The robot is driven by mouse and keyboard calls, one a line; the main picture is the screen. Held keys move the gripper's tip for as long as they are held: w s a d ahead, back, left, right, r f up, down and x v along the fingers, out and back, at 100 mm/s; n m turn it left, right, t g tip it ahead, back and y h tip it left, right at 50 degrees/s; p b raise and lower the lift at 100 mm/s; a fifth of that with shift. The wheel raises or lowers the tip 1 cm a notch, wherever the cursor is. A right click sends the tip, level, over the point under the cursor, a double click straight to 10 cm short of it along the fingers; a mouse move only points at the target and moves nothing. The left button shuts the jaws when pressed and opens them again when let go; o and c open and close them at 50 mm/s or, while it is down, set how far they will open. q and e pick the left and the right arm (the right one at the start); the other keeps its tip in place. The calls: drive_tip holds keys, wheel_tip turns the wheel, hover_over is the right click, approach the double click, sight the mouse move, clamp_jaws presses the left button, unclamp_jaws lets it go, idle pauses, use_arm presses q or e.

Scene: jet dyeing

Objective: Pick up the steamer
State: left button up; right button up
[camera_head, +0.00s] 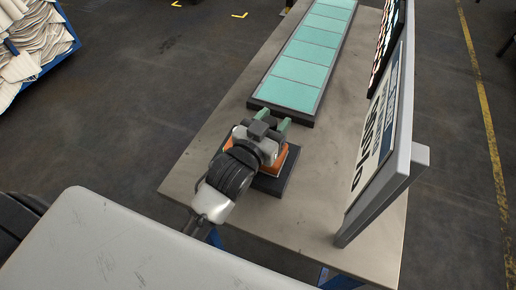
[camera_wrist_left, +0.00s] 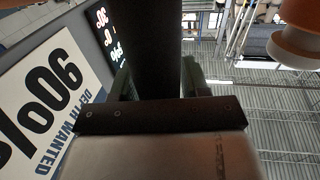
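An orange and grey object (camera_head: 289,160), which may be the steamer, is on a dark square base (camera_head: 272,187) on the table; my left arm covers most of it. My left gripper (camera_head: 265,124) is above and in front of it, with two green fingertips spread apart. I cannot tell whether it touches the object. In the left wrist view the fingers (camera_wrist_left: 157,80) stand on both sides of a dark upright shape that I cannot identify. An orange and white round part (camera_wrist_left: 300,35) shows at its upper right. My right gripper is not in view.
The grey table (camera_head: 330,130) carries a long tray of teal panels (camera_head: 308,60) beyond the gripper. A framed sign (camera_head: 375,140) stands along its right side, close to the gripper. A blue-framed bin of pale cloth (camera_head: 35,45) is at the far left.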

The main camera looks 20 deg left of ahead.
use_arm(q)
clamp_jaws()
drive_tip(key=shift+r, duration=0.15)
drive_tip(key=shift+r, duration=0.1)
